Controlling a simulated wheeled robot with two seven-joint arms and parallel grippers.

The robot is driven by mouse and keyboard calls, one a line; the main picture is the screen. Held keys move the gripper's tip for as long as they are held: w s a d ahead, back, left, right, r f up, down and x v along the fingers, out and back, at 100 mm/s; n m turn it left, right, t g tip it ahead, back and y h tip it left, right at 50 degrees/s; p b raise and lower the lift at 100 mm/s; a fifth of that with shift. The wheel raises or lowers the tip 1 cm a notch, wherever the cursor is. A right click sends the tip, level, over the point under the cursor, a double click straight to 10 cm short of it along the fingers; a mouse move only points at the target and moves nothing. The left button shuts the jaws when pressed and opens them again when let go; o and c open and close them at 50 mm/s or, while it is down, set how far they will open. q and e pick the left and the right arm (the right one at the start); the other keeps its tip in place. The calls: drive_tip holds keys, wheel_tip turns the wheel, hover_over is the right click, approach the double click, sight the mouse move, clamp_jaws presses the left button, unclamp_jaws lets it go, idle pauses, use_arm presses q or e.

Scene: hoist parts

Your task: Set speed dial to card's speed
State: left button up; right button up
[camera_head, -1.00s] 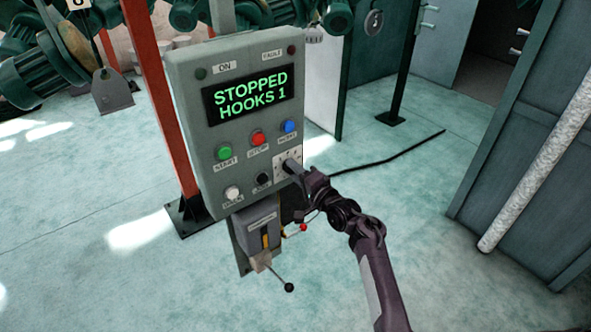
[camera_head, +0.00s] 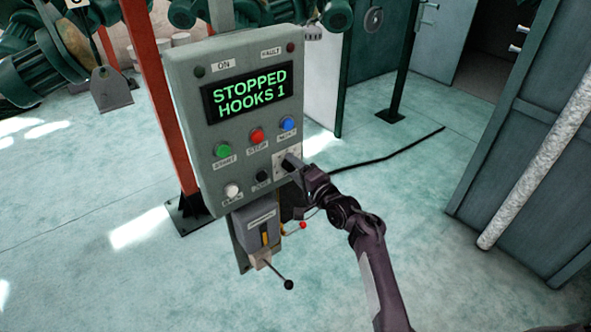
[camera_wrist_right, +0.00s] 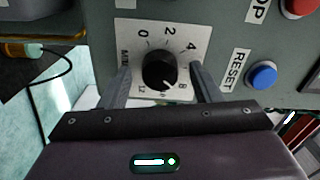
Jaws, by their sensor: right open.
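The speed dial is a black round knob (camera_wrist_right: 158,68) on a white scale plate (camera_wrist_right: 126,35) in the right wrist view. Its white mark points down and slightly right, near 8 to 10; the exact value is hard to read. My right gripper (camera_wrist_right: 160,82) is open, with one finger on each side of the knob; contact cannot be told. In the head view my right gripper (camera_head: 298,170) reaches the dial plate (camera_head: 279,162) at the panel's lower right and covers the knob. I see no readable speed card. My left gripper is out of view.
The grey control panel (camera_head: 187,130) carries green (camera_head: 222,150), red (camera_head: 257,136), blue (camera_head: 288,123), white (camera_head: 232,190) and black (camera_head: 263,175) buttons. The blue RESET button (camera_wrist_right: 262,75) is right of the dial. A lever box (camera_head: 258,230) hangs below. An orange post (camera_head: 158,90) stands left.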

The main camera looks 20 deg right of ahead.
drive_tip(key=shift+s+f, duration=0.15)
drive_tip(key=shift+s, duration=0.15)
drive_tip(key=b+v, duration=0.2)
drive_tip(key=v, duration=0.5)
drive_tip(key=shift+d, duration=0.1)
